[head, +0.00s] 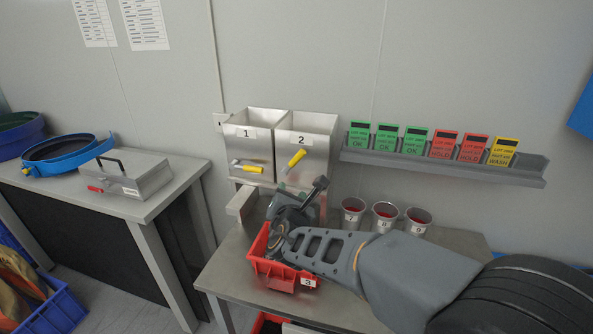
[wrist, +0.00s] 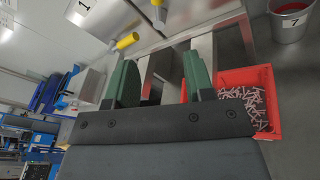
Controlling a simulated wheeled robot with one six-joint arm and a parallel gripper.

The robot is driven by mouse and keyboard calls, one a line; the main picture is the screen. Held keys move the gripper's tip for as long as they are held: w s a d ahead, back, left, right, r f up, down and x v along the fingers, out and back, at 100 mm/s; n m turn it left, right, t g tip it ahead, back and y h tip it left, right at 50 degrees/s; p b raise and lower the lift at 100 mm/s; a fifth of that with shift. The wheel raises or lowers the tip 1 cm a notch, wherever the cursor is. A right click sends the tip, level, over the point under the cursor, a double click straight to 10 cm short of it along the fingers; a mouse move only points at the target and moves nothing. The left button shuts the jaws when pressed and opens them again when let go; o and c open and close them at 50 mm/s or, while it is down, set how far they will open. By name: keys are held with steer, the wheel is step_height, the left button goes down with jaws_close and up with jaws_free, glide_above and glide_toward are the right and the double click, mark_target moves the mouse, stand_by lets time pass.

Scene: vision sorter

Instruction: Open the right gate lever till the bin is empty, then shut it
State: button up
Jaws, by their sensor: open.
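The right bin (head: 308,124), a metal hopper marked 2, hangs on the wall. Its gate lever (head: 297,158) has a yellow grip slanting up to the right. The left bin (head: 247,146), marked 1, has a lever (head: 248,168) lying nearly level. Two yellow grips show at the top of the wrist view, one of them (wrist: 127,41) near the label 1. My gripper (head: 302,193) is open and empty, below the right bin and apart from its lever. Its green fingers are spread in the wrist view (wrist: 160,75).
A red tray (head: 257,250) marked 3 stands under my gripper; the wrist view shows many small pale pieces in it (wrist: 276,100). Cups marked 7 (head: 352,211), 8 (head: 385,218) and 9 (head: 418,222) stand to the right. A card shelf (head: 440,168) is on the wall.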

mark_target(297, 159)
steer(key=w+p, duration=0.1)
steer(key=w, duration=0.3)
steer(key=w+d+r+m+t+p, duration=0.1)
steer(key=w, duration=0.4)
steer(key=w+d+r+m+h+p, duration=0.1)
steer(key=w+p, duration=0.1)
steer(key=w, duration=0.3)
steer(key=shift+d, duration=0.1)
jaws_close()
stand_by(0.3)
